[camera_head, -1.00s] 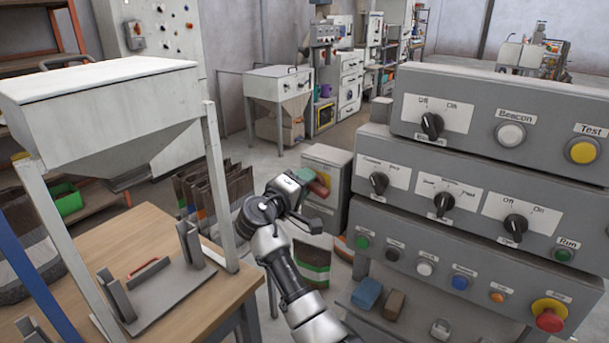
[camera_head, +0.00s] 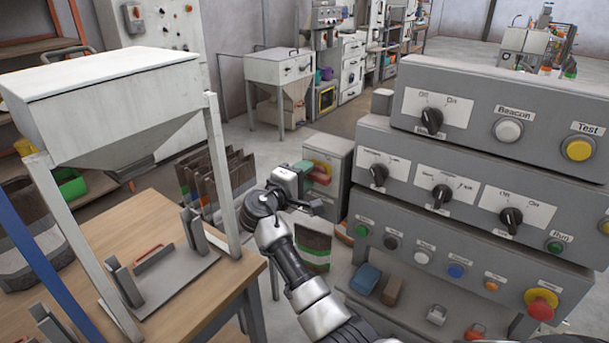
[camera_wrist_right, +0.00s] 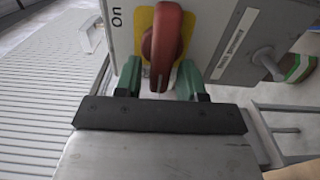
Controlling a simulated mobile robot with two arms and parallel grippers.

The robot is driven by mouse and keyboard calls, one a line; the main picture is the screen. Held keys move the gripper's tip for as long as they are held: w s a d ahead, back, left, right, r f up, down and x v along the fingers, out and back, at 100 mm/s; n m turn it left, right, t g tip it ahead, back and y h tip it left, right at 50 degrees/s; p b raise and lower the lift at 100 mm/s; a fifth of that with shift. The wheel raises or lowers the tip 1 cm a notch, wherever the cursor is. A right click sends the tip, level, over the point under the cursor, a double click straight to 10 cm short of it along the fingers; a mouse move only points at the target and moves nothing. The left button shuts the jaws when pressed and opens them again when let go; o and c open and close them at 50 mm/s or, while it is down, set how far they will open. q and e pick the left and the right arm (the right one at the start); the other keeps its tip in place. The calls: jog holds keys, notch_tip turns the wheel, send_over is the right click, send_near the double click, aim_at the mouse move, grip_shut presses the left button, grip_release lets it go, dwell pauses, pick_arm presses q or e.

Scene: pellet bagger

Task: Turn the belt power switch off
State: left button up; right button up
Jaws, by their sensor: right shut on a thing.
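The belt power switch is a red rotary handle (camera_wrist_right: 163,45) on a yellow plate (camera_wrist_right: 140,28). In the wrist view the handle stands upright in the picture, with the sideways word "On" at its upper left; no "Off" mark shows. My right gripper (camera_wrist_right: 160,78) has its green fingers on either side of the handle's lower part and is shut on it. In the head view the red handle (camera_head: 320,174) is on a small grey box (camera_head: 337,165) in the middle, with my right gripper (camera_head: 311,173) at it from the left. My left gripper is out of view.
A stacked grey control panel (camera_head: 470,165) with knobs and buttons stands close on the right. A white hopper (camera_head: 110,95) over a wooden table (camera_head: 150,222) is on the left. Brown bags (camera_head: 215,175) stand behind my right arm. Open floor lies behind the box.

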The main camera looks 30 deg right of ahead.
jog(key=o, duration=0.6)
jog(key=b+v, duration=0.3)
jog(key=v, duration=0.8)
jog(key=shift+f, duration=0.1)
jog(key=shift+d, duration=0.1)
